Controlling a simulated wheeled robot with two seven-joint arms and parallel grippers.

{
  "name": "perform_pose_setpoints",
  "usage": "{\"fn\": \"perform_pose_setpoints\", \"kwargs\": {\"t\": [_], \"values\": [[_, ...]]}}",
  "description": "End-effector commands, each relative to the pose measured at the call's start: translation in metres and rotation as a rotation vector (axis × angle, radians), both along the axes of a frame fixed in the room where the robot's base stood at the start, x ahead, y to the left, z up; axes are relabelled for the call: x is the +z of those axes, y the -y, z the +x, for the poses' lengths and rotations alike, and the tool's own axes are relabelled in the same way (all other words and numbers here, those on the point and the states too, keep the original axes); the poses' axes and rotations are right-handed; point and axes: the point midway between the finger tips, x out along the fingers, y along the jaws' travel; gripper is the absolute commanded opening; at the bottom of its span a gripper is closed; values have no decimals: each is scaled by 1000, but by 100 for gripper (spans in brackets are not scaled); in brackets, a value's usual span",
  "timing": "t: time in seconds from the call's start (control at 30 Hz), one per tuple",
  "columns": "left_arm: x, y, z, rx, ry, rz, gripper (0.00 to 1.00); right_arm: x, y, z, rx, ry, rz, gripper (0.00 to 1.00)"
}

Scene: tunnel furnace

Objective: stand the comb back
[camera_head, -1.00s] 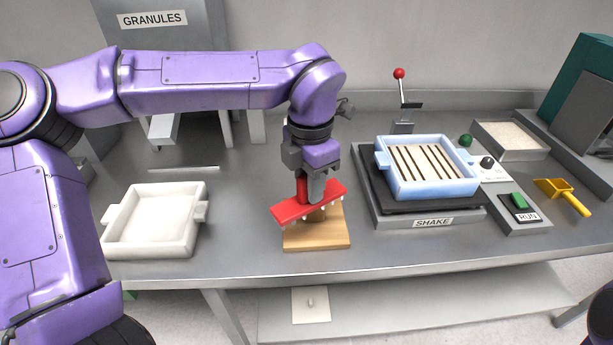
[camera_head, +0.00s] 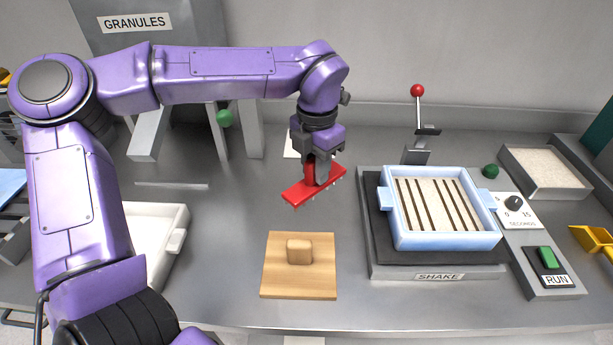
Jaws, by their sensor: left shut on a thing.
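The red comb (camera_head: 314,188) is in my left gripper (camera_head: 317,174), shut on its grip block. It is roughly level, with its long bar slanting up to the right and small pale pegs along its underside. It is behind the wooden stand (camera_head: 269,279) in the picture and apart from it. The stand is a flat square board with a small raised block (camera_head: 299,251) on top, bare of the comb. How high the comb is above the table is hard to tell. My right gripper is out of view.
A pale blue tray (camera_head: 399,242) with brown slats sits on the SHAKE plate (camera_head: 482,271) to the right. A red-knobbed lever (camera_head: 418,109) stands behind it. A white tray (camera_head: 176,240) is partly hidden by my left arm. A white patch (camera_head: 290,149) lies behind the gripper.

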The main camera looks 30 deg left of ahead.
Motion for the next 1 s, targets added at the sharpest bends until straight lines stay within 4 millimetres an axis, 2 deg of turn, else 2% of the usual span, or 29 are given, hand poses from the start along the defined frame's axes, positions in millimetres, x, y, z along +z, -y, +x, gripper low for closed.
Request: {"fn": "perform_pose_setpoints", "kwargs": {"t": [0.03, 0.13, 0.2, 0.3, 0.5, 0.6, 0.7, 1.0], "values": [[-1, -12, 9, 4, -3, 0, 0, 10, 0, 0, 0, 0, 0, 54], [-16, -34, 28, 4, -4, 0, 0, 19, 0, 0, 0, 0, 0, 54], [-36, -44, 35, 1, -5, 0, 0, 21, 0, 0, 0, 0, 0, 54], [-54, -55, 45, 0, -3, 1, 0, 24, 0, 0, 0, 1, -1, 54], [-76, -69, 56, 1, -2, 1, 0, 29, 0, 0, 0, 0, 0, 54], [-96, -69, 56, -3, -3, 2, 0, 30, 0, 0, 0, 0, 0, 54], [-106, -69, 56, -2, 0, 1, 0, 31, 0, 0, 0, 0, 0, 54], [-109, -68, 56, -1, 1, 1, 0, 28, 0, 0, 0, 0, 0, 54]]}}
